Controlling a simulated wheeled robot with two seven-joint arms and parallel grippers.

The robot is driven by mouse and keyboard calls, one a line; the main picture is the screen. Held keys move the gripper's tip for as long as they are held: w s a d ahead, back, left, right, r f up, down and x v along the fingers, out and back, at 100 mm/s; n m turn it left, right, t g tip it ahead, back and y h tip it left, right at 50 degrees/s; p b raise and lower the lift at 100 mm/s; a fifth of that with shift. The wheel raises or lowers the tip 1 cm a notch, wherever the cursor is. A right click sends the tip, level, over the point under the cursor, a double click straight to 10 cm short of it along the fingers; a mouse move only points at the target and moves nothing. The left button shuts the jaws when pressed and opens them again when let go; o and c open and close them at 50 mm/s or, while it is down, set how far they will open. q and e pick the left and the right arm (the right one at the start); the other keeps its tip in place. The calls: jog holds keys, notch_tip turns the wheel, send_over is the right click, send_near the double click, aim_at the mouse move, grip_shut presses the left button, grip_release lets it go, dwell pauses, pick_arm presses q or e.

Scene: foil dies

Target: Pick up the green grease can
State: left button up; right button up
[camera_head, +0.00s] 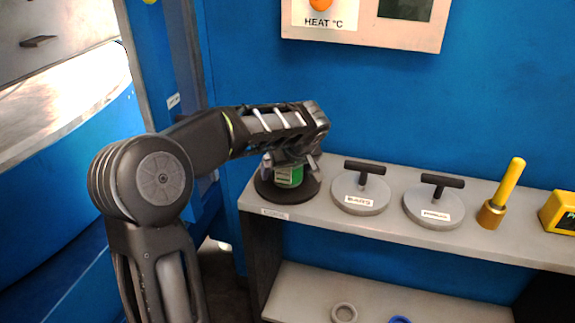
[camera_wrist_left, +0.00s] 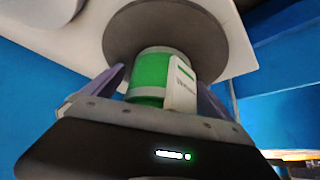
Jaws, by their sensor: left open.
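The green grease can (camera_head: 289,176) stands on a dark round base at the left end of the grey shelf. My left gripper (camera_head: 292,165) is above it and partly hides it. In the left wrist view the green can (camera_wrist_left: 150,72) with a white label sits between the two fingers of my left gripper (camera_wrist_left: 158,90). The fingers are apart, one on each side of the can; whether either touches it I cannot tell. The dark round base (camera_wrist_left: 205,38) shows behind the can. My right gripper is not in view.
Two grey discs with black T-handles, one (camera_head: 360,192) and another (camera_head: 433,204), stand right of the can. A yellow-handled tool (camera_head: 503,194) and a yellow device (camera_head: 560,212) are farther right. A control panel (camera_head: 365,22) hangs on the blue wall. A lower shelf (camera_head: 300,300) holds small rings.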

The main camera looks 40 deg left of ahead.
pick_arm(q)
jog(key=shift+c, duration=0.4)
jog(key=c, duration=1.9)
jog(key=shift+r, duration=0.15)
notch_tip(320, 180, up, 10)
jog(key=shift+f, duration=0.1)
